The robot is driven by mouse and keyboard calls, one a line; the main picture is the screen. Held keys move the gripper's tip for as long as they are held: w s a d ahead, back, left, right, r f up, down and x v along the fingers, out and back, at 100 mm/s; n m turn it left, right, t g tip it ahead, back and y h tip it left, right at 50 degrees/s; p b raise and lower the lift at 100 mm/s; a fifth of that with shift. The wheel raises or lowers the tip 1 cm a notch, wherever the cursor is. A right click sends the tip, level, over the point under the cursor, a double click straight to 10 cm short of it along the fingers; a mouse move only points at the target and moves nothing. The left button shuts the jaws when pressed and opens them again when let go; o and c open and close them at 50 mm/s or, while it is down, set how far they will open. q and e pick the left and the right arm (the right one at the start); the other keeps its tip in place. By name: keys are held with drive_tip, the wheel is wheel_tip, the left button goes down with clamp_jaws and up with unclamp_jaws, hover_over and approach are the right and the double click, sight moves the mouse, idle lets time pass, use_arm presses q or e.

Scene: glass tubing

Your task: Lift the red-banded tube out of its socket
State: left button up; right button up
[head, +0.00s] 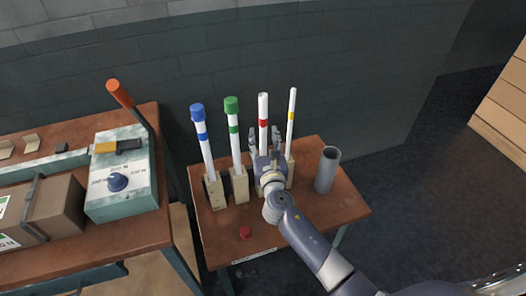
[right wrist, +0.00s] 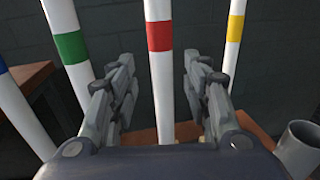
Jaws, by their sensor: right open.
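The red-banded tube (head: 263,107) is white and stands upright among several tubes on the small table; its lower end and socket are hidden behind my right gripper in the head view. It also shows in the right wrist view (right wrist: 160,80), between the fingers. My right gripper (head: 264,138) is open, with one finger on each side of the tube below the red band. In the right wrist view (right wrist: 158,85) a gap shows between the tube and both fingers. My left gripper is not in view.
A green-banded tube (head: 233,124) and a blue-banded tube (head: 202,135) stand to the left, a yellow-banded tube (head: 291,112) close to the right. A grey cylinder (head: 326,170) and a red cap (head: 244,232) are on the table (head: 215,240).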

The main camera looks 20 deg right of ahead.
sight(264, 131)
drive_tip(key=w, duration=0.1)
drive_tip(key=w+d, duration=0.1)
drive_tip(key=w, duration=0.1)
drive_tip(key=shift+w+r, duration=0.1)
drive_tip(key=shift+w, duration=0.35)
drive_tip(key=shift+s, duration=0.1)
clamp_jaws()
drive_tip(key=shift+r, duration=0.2)
wheel_tip(264, 131, up, 19)
drive_tip(key=p, duration=1.9)
drive_tip(key=shift+r+p, duration=0.2)
drive_tip(key=shift+p, duration=0.2)
drive_tip(key=shift+r, duration=0.8)
